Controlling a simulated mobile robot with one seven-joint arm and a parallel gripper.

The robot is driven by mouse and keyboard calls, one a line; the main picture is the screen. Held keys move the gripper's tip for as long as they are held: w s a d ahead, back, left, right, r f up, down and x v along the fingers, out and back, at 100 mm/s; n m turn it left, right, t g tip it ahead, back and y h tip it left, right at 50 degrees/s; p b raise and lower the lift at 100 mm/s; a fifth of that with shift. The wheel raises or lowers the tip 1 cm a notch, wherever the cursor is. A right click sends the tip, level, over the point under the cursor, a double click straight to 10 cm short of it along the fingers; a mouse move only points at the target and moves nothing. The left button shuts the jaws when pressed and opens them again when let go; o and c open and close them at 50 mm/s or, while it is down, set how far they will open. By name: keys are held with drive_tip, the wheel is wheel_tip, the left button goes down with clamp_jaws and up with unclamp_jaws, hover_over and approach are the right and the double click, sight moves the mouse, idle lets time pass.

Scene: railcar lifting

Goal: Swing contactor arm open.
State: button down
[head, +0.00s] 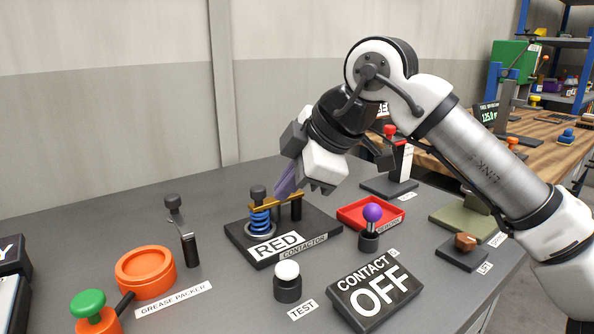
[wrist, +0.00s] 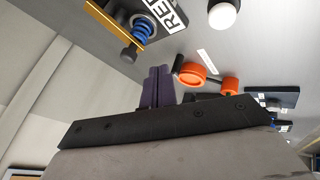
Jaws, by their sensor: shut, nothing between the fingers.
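The contactor stands on a black base (head: 318,250) labelled RED CONTACTOR in the head view. Its brass arm (head: 272,204) lies across the top of a blue spring (head: 260,222), with a dark knob (head: 258,191) at the left end and a black post (head: 296,209) at the right. My gripper (head: 280,193), with purple fingers, is shut and empty, pointing down close to the brass arm; I cannot tell whether it touches. In the wrist view the shut fingers (wrist: 158,70) appear apart from the brass arm (wrist: 113,22) and knob (wrist: 130,54) at upper left.
A sign (head: 375,291) reads CONTACT OFF. A white button (head: 288,272) marked TEST, a purple-knobbed lever (head: 372,213) and a red tray (head: 351,214) stand close by. An orange grease packer (head: 145,272) is at left.

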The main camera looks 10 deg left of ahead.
sight(252, 208)
drive_tip(key=shift+w+a+f, duration=0.95)
drive_tip(key=shift+w+a, duration=0.2)
drive_tip(key=shift+w, duration=0.05)
drive_tip(key=shift+w+a+f, duration=0.95)
drive_tip(key=shift+w+a, duration=0.15)
drive_tip(key=shift+w, duration=0.05)
drive_tip(key=shift+w+a+p, duration=0.1)
drive_tip(key=shift+p, duration=0.25)
